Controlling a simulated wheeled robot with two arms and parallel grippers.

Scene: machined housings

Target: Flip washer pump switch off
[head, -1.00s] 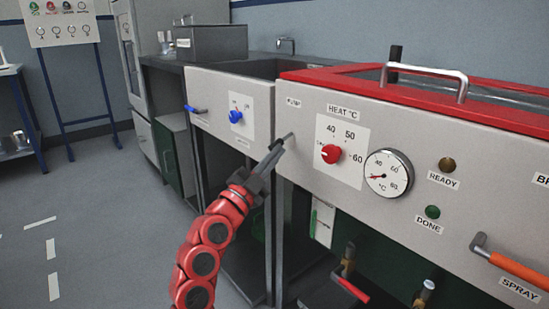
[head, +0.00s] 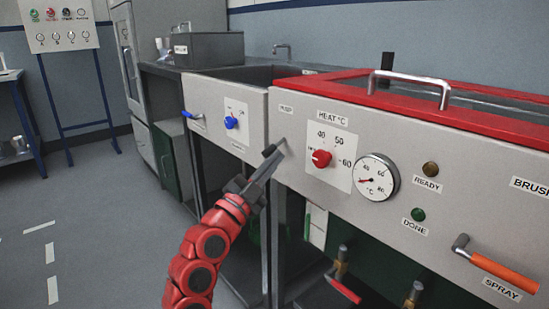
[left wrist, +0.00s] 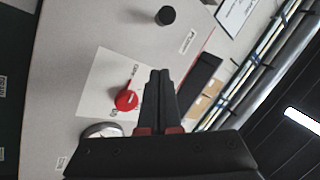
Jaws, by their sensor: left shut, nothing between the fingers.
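The pump switch (head: 282,142) is a small dark toggle on the grey front panel, below the PUMP label (head: 286,108). In the left wrist view the switch (left wrist: 166,15) shows nearly end-on as a dark round knob at the top, beside its label (left wrist: 187,40). My left gripper (head: 270,152) is shut and empty, its tips just below and left of the switch in the head view. In the left wrist view the fingertips (left wrist: 160,72) point toward the switch with a gap in the picture. Contact and the switch's exact tilt cannot be told. My right gripper is not in view.
Right of the switch on the panel are the red heat knob (head: 321,159), a round gauge (head: 377,177) and an orange-handled spray lever (head: 497,268). A blue knob (head: 231,122) is on the left panel. The red-rimmed lid has a metal handle (head: 409,84).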

